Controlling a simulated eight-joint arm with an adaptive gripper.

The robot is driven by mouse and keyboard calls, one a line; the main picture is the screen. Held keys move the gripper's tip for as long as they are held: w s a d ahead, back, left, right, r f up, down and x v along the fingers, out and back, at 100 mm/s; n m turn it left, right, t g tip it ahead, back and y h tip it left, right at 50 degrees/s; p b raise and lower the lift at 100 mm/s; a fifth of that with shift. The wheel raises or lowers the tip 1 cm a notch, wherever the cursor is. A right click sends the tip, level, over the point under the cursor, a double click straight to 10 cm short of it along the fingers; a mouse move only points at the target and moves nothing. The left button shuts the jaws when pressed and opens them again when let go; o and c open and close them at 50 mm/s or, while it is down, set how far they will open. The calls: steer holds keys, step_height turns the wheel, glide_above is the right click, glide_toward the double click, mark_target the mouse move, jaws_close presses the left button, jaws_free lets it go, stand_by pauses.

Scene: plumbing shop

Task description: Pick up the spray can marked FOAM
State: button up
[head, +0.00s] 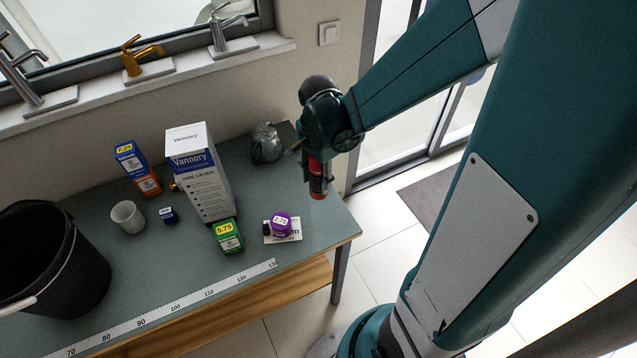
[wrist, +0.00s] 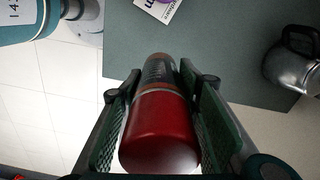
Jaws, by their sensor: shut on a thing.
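I cannot read any marking on the can, so the word FOAM does not show in either view.
The bench (head: 310,235) holds a tall Vannory box (head: 200,180), a black bucket (head: 45,255), a white cup (head: 128,216), a green box (head: 228,237), a purple tape roll (head: 281,224) and a metal jug (head: 266,144). Taps stand on the sill above. Tiled floor lies right of the bench.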

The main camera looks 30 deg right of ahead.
steer(key=shift+r, duration=0.5)
